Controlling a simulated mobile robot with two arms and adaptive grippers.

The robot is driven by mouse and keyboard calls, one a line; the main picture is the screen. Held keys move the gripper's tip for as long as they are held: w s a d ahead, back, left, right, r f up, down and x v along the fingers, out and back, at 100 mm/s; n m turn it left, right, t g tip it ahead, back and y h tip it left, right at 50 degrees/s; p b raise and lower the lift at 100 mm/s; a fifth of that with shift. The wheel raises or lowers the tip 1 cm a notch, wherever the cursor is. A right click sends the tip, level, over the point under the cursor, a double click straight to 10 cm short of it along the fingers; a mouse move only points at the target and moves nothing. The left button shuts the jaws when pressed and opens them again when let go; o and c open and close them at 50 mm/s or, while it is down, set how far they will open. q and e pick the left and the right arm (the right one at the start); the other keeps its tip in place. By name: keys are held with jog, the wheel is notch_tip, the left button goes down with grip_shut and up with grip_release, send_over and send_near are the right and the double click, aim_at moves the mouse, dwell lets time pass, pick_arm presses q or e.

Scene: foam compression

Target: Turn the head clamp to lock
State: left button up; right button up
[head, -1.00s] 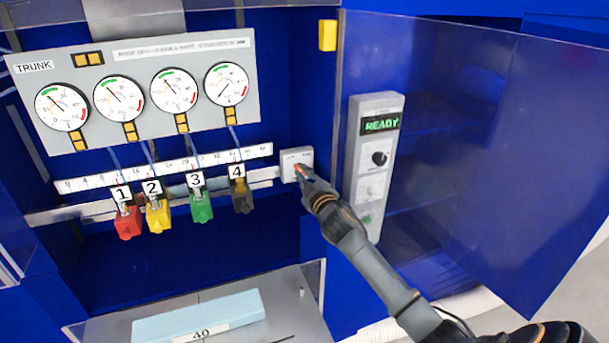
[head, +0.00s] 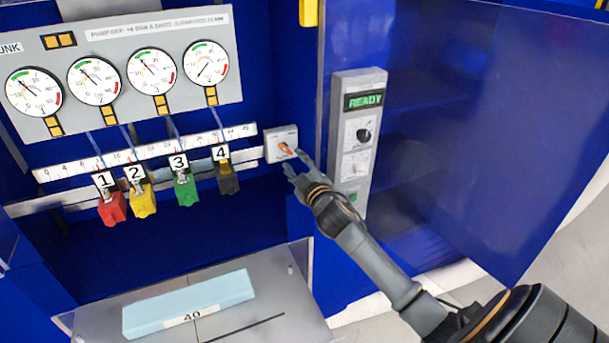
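The head clamp (head: 275,154) is a small pale box at the right end of the scale rail, with an orange knob (head: 286,149) on its face. The knob's pointer slants down to the right. My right gripper (head: 295,163) is just below and to the right of the knob. Its two dark fingertips are spread, with nothing between them. The fingers look apart from the knob, though the exact gap is hard to tell. The small print on the clamp is too small to read. My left gripper is not in view.
Red (head: 113,208), yellow (head: 143,201), green (head: 186,189) and dark (head: 228,179) numbered heads hang along the rail. A light blue foam block (head: 188,302) lies below.

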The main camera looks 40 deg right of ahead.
jog(key=v, duration=0.7)
dwell(0.4)
